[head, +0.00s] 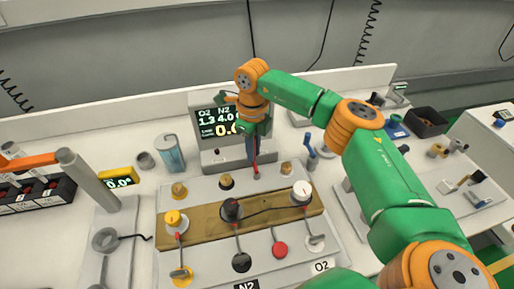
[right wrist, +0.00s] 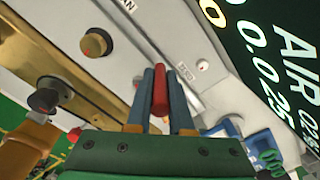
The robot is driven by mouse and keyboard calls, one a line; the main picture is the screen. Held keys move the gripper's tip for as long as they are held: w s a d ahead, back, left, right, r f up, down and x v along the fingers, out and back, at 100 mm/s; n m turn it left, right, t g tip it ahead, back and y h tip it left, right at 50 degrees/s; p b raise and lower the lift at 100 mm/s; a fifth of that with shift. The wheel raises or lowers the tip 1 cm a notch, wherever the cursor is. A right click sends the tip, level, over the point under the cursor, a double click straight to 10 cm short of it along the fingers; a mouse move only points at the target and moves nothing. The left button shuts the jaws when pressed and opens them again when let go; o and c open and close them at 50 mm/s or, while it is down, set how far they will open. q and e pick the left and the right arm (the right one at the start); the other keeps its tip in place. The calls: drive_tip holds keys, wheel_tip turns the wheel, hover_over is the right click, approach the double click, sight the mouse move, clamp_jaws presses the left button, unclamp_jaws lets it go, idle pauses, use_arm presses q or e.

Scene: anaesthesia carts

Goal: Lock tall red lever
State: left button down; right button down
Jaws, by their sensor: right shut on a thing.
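The tall red lever (head: 256,169) stands upright at the back edge of the grey panel (head: 215,262), in front of the display box. My right gripper (head: 252,152) reaches down over it from above. In the right wrist view the blue fingers (right wrist: 160,98) are closed on both sides of the red lever (right wrist: 159,88), whose rounded red end shows between them. Its base is partly hidden in both views. My left gripper is not in view.
The display box (head: 206,122) stands just behind the lever. A brown strip (head: 270,207) with several knobs crosses the panel in front. A blue-handled lever (head: 310,149) stands to the right, and a clear blue canister (head: 171,154) to the left.

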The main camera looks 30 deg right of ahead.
drive_tip(key=c, duration=0.8)
unclamp_jaws()
drive_tip(key=shift+a, duration=0.1)
wheel_tip(320, 180, up, 7)
drive_tip(key=shift+r+b, duration=0.1)
drive_tip(key=shift+b, duration=0.45)
